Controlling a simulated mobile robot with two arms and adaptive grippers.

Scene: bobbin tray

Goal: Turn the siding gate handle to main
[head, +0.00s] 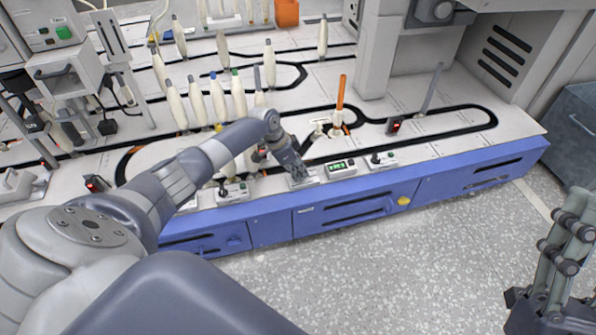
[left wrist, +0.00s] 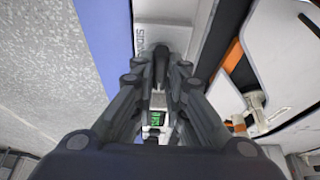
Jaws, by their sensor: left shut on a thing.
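The siding gate handle (left wrist: 161,62) is a black lever between the fingers of my left gripper (left wrist: 159,78) in the left wrist view. Its pale base plate (left wrist: 163,36) carries lettering beginning "SID". In the head view my left gripper (head: 298,178) reaches down to the bench's front edge and is shut on the handle, hiding most of it there. Which way the lever points is hard to tell. My right gripper (head: 562,258) is at the lower right, away from the bench; its finger gap is not clear.
A green-lit display (head: 341,168) sits just right of the handle. Other lever plates (head: 382,160) and (head: 234,192) stand along the front edge. An orange bobbin (head: 342,92) stands behind on the track, with several pale bobbins (head: 197,102) at back left.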

